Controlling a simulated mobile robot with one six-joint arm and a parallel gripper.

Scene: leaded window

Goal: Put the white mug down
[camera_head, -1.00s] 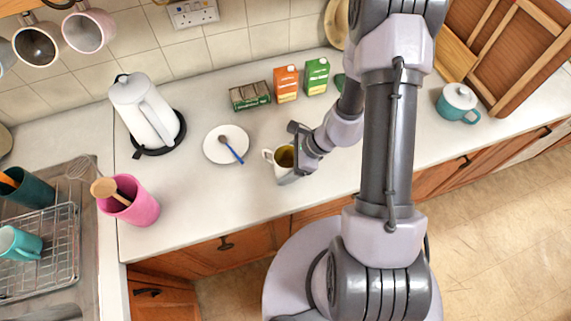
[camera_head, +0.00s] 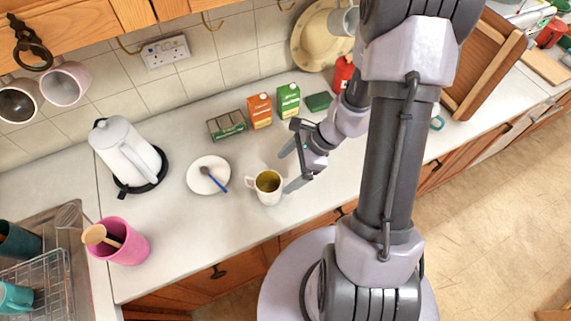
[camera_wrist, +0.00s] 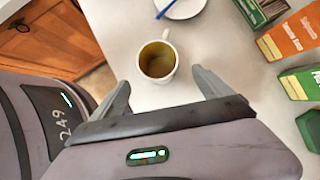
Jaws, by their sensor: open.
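The white mug (camera_head: 268,188) stands upright on the white counter (camera_head: 240,225), with yellow-brown liquid or a coloured inside showing. Its handle points left in the head view. My gripper (camera_head: 288,169) is open just to the right of the mug. In the wrist view the mug (camera_wrist: 158,61) stands just beyond the fingertips of my gripper (camera_wrist: 160,84), which are spread wide with nothing between them.
A white saucer (camera_head: 197,184) with a blue-handled spoon lies left of the mug. An orange carton (camera_head: 260,110), a green carton (camera_head: 288,100) and a tea box (camera_head: 228,125) stand behind. A kettle (camera_head: 124,153) and pink pot (camera_head: 127,250) are further left.

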